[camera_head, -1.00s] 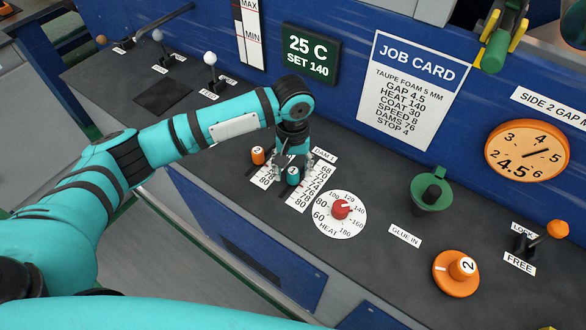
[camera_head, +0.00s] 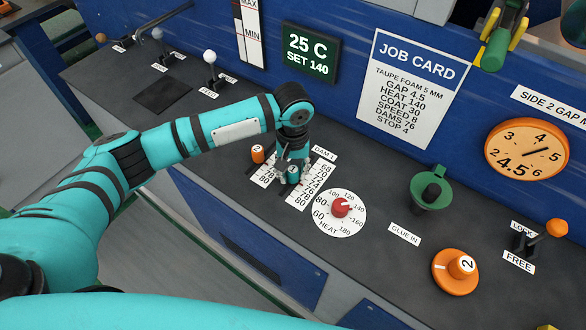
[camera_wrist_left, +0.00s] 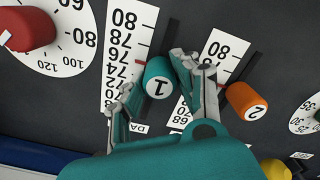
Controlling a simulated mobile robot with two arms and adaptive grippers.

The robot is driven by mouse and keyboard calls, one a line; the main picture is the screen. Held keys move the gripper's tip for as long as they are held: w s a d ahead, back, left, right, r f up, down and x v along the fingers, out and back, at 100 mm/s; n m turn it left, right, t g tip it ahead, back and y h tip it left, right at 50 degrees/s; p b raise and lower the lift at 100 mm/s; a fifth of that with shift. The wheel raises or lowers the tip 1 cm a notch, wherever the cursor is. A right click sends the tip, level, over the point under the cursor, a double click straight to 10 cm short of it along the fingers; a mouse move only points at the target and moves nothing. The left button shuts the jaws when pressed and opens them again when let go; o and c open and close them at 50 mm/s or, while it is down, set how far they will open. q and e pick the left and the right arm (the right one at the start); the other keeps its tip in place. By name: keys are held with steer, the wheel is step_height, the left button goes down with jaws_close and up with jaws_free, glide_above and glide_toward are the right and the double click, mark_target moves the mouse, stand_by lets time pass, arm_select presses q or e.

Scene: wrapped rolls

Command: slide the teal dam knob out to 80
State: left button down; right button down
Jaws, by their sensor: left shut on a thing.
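The teal dam knob (camera_head: 292,174), marked 1, stands in its slot beside the white DAM 1 scale (camera_head: 318,176). In the left wrist view the teal knob (camera_wrist_left: 158,78) sits between the two grey fingers of my left gripper (camera_wrist_left: 152,76), which is shut on it. Part of the slot is hidden by the gripper. My right gripper is not in view.
The orange knob (camera_head: 257,154), marked 2, stands close by with its own scale (camera_head: 265,174). The red heat knob (camera_head: 340,208) on its round dial is on the other side. The job card (camera_head: 412,92) reads DAMS 76. Levers stand farther left.

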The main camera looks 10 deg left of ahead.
mark_target(283, 192)
arm_select(q)
steer(key=s+p, duration=0.1)
steer(key=s+a+p, duration=0.1)
steer(key=s+p, duration=0.1)
steer(key=p, duration=0.1)
steer(key=shift+s+a+r, duration=0.2)
steer(key=shift+s+a, duration=0.05)
steer(key=shift+s, duration=0.05)
steer(key=shift+s+a+f, duration=0.1)
steer(key=shift+s, duration=0.1)
steer(key=shift+w+f, duration=0.1)
steer(key=shift+f, duration=0.1)
steer(key=c, duration=1.4)
jaws_free()
steer(key=o, duration=0.4)
steer(key=shift+s+r, duration=0.1)
steer(key=shift+s, duration=0.15)
steer(key=shift+w, duration=0.1)
